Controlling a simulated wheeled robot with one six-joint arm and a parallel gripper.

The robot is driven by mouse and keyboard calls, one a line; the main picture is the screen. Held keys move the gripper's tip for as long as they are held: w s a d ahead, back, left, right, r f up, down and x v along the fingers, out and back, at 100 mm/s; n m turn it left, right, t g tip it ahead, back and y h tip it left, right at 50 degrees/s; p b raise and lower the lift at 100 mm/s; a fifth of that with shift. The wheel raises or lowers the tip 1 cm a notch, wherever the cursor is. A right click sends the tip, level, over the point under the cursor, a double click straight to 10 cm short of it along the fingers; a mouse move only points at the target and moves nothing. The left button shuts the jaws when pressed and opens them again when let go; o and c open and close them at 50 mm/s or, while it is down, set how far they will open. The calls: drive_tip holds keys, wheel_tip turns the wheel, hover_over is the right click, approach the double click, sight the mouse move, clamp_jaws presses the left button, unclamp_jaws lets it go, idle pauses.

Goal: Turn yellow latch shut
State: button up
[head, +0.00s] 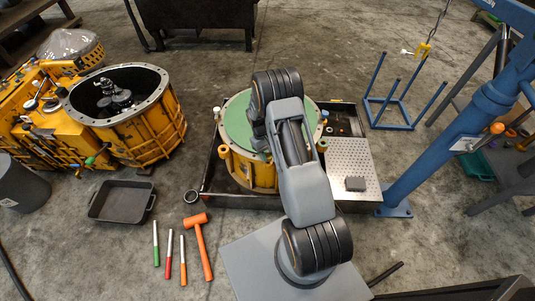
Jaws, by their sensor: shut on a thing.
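A round yellow housing (237,170) with a green top face (237,122) stands upright in a dark tray in the middle of the head view. Small yellow-orange knobs stick out at its rim, one at the left (223,152) and one at the right (322,146). I cannot tell whether either is the yellow latch, or how it is turned. My arm rises in front of the housing and bends down over its green top. My gripper is hidden behind my own arm links, so neither its jaws nor anything in them shows.
The dark tray (213,180) has a perforated metal plate (350,160) at its right. A blue hoist post (435,145) stands further right. An orange mallet (200,245), hand tools and a black bin (122,201) lie on the floor at left.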

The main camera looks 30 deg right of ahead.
drive_tip(key=shift+w+n+h, duration=0.1)
drive_tip(key=shift+n+h, duration=0.3)
drive_tip(key=shift+n, duration=0.5)
drive_tip(key=o, duration=0.9)
drive_tip(key=shift+r, duration=0.1)
drive_tip(key=p+v, duration=0.2)
drive_tip(key=v, duration=1.1)
drive_tip(key=shift+a+r+p, duration=0.1)
drive_tip(key=shift+r+p, duration=0.2)
drive_tip(key=shift+r, duration=0.05)
